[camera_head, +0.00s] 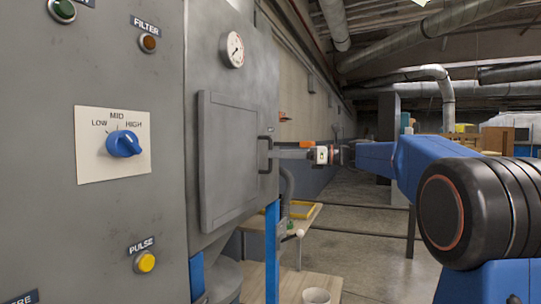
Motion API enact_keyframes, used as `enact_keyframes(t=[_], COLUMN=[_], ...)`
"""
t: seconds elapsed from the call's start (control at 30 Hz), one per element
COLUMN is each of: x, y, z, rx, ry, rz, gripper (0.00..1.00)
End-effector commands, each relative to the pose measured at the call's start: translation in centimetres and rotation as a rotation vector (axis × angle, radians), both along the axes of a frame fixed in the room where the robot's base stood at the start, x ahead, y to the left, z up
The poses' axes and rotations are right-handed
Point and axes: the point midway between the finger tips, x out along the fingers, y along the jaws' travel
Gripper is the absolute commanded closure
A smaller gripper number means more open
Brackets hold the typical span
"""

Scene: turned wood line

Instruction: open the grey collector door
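The grey collector door (228,160) is a flat panel on the front of the grey collector cabinet and looks closed against it. Its dark bar handle (265,154) stands upright near the door's right edge. My gripper (280,153) reaches in from the right, with its fingertips close beside the handle. At this size I cannot tell whether the fingers touch the handle, go around it or stop short, nor how far apart they are.
A control panel with a blue selector knob (123,144) and a yellow pulse button (145,262) fills the left. A round gauge (232,50) sits above the door. A blue post (272,252) and a wooden bench (306,214) stand below. Open floor (365,265) lies right.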

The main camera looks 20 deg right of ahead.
Motion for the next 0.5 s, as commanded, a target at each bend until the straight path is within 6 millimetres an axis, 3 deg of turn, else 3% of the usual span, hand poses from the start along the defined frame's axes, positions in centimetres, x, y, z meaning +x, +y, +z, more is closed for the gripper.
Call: enact_keyframes(t=[0.2, 0.5], x=[0.9, 1.2], y=[2.1, 2.6], z=[0.0, 0.0], rx=[0.0, 0.0], ry=[0.0, 0.0], rz=[0.001, 0.0], gripper=[0.7, 0.7])
